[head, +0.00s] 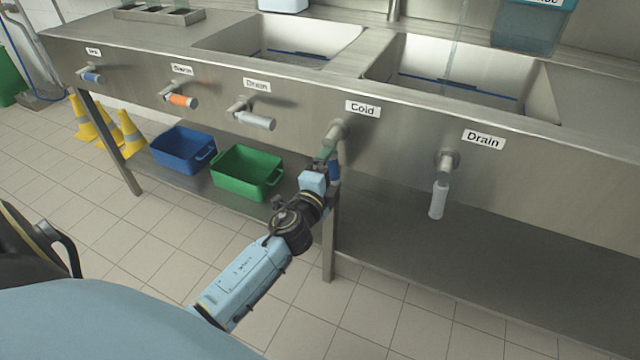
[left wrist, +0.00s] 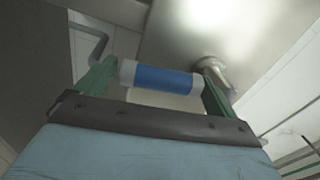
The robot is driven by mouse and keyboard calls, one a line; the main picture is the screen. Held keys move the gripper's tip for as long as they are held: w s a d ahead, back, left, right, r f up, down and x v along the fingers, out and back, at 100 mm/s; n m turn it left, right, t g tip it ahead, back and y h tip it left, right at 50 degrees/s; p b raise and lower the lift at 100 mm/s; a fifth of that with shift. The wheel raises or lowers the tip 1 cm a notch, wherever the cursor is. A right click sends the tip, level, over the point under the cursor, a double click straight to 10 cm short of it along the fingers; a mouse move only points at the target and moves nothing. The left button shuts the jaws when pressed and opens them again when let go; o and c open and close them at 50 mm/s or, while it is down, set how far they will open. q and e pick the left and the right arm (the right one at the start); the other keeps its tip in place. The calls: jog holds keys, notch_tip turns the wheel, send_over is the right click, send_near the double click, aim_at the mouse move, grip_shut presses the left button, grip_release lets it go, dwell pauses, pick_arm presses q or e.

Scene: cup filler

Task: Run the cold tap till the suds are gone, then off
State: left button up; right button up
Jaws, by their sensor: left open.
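The cold tap's lever with a blue grip (head: 335,172) hangs down from its pivot under the "Cold" label (head: 363,109). My left gripper (head: 328,156) is at this lever, with its jaws open. In the left wrist view the blue grip (left wrist: 162,78) lies across the gap between the two green fingers of my left gripper (left wrist: 158,84). I cannot tell whether they touch it. A thin, clear vertical stream (head: 455,50) shows over the right basin (head: 540,92). No clear suds can be made out there. My right gripper is out of view.
A drain lever with a white grip (head: 438,200) hangs down to the right. Another drain lever (head: 256,121) and an orange-gripped lever (head: 183,101) are to the left. A green crate (head: 247,172) and a blue crate (head: 183,149) stand on the lower shelf.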

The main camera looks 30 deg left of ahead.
pick_arm(q)
jog(key=s, duration=0.5)
jog(key=shift+s+d, duration=0.15)
jog(key=shift+d, duration=0.25)
send_near(331, 172)
jog(key=shift+s+d, duration=0.1)
jog(key=shift+s, duration=0.95)
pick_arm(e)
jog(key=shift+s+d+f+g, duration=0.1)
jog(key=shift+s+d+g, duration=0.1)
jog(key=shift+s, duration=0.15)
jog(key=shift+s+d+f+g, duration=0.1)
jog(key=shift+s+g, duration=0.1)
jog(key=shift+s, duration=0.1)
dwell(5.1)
